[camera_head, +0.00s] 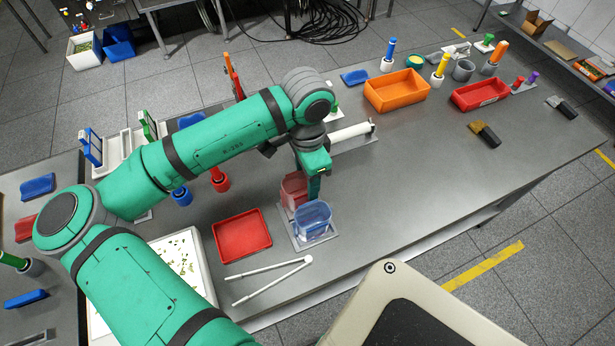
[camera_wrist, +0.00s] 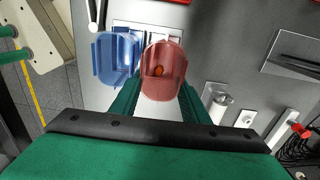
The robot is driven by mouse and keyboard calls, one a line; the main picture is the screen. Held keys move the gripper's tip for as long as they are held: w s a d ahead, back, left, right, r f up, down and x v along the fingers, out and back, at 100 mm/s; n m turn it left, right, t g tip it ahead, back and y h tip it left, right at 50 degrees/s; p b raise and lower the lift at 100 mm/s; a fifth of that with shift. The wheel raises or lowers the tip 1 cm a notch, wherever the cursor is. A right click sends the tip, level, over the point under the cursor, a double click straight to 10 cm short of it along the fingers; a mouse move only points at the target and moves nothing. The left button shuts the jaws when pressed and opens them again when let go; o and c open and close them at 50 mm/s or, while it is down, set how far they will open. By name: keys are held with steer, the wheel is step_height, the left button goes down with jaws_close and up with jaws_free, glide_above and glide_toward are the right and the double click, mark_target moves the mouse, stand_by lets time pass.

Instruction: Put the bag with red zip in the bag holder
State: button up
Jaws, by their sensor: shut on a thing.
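The red translucent bag (camera_head: 293,188) is upright at the holder's far side in the head view. In the wrist view the red bag (camera_wrist: 163,60) is between the two green fingers and has a small orange item inside. My gripper (camera_head: 313,187) is shut on it, and the gripper also shows in the wrist view (camera_wrist: 160,96). A blue translucent bag (camera_head: 314,222) stands close beside the red one, and the blue bag (camera_wrist: 113,60) also shows in the wrist view. The bag holder (camera_head: 299,243) is a pale plate under them. I cannot tell whether the red bag's bottom touches it.
A red tray (camera_head: 242,236) and white tongs (camera_head: 272,279) lie left of and in front of the holder. A white roller (camera_head: 351,133) lies behind it. An orange bin (camera_head: 396,92) stands at the back. The table (camera_head: 410,170) is clear to the holder's right.

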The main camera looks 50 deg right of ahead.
steer(key=shift+f, duration=1)
steer(key=o, duration=1.4)
steer(key=shift+c, duration=0.2)
steer(key=shift+r, duration=0.1)
step_height(320, 180, up, 11)
steer(key=shift+w, duration=0.1)
